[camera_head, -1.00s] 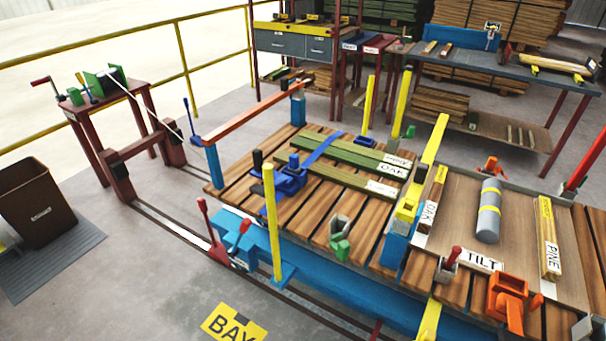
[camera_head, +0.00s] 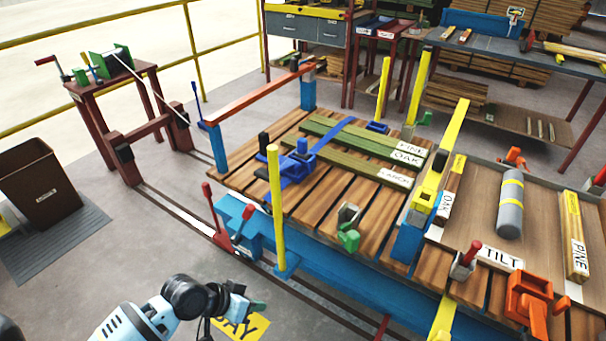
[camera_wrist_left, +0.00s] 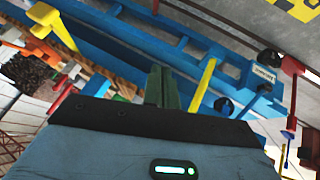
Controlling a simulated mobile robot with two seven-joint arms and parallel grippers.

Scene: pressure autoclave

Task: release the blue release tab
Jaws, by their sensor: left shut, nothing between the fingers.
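A blue ratchet buckle (camera_head: 298,160) with blue raised parts sits on the slatted wooden deck, on a blue strap (camera_head: 334,136) that crosses the green boards. Which blue part is the release tab is too small to tell. My left gripper (camera_head: 256,304) is low at the front, above the floor beside the yellow BAY sign, well apart from the buckle. Its green-grey fingers (camera_wrist_left: 162,88) are shut and empty in the left wrist view. The buckle is not clear in that view. My right gripper does not show.
A yellow post (camera_head: 276,205) stands at the deck's front edge, between my left gripper and the buckle. Red levers (camera_head: 226,228) stand left of it. A blue-ended orange bar (camera_head: 255,98) spans the deck's far left. Open floor lies left of the rails.

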